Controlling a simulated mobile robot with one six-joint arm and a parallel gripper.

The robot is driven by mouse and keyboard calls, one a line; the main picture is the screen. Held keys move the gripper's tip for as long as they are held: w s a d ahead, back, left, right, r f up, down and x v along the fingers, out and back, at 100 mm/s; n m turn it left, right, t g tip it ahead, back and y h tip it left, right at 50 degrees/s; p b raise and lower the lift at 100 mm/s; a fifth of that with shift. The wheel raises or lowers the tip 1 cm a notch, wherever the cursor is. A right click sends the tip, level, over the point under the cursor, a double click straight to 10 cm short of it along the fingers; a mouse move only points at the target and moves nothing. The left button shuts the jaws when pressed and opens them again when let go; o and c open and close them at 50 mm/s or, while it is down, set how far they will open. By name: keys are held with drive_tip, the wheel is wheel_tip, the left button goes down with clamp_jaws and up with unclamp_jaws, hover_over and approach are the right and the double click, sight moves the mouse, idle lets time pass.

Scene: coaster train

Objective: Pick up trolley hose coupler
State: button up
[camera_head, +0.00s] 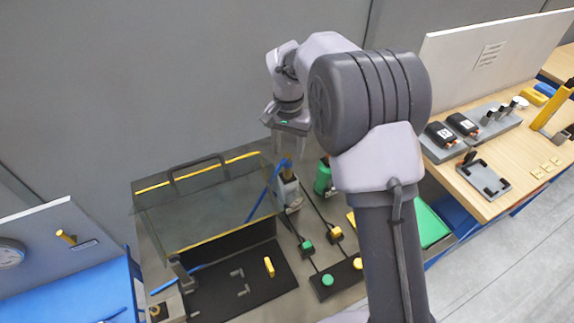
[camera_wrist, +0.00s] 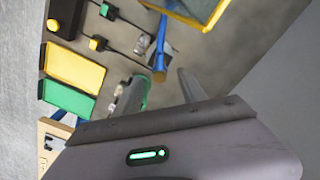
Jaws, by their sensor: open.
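A blue hose (camera_head: 262,200) runs along the right side of a clear-walled box, and its blue end piece (camera_head: 285,164), which seems to be the coupler, stands by a small grey fixture (camera_head: 289,190). The blue end piece also shows in the wrist view (camera_wrist: 160,64), just beyond the fingers. My gripper (camera_head: 290,148) is open and empty, pointing down above the blue piece. In the wrist view my gripper (camera_wrist: 160,82) has its fingers apart with nothing between them. I cannot tell the exact height gap.
The clear-walled box (camera_head: 205,205) with yellow edges stands left of the coupler. A green cylinder (camera_head: 323,180) stands close on the right. Cabled buttons (camera_head: 328,281) lie in front. A wooden bench (camera_head: 510,150) is at the right, with a grey wall behind.

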sight(288, 156)
wheel_tip(288, 156, down, 5)
drive_tip(key=shift+s+a+b, duration=0.1)
drive_tip(key=shift+s+b, duration=0.05)
drive_tip(key=shift+b, duration=0.4)
drive_tip(key=shift+c, duration=0.4)
clamp_jaws()
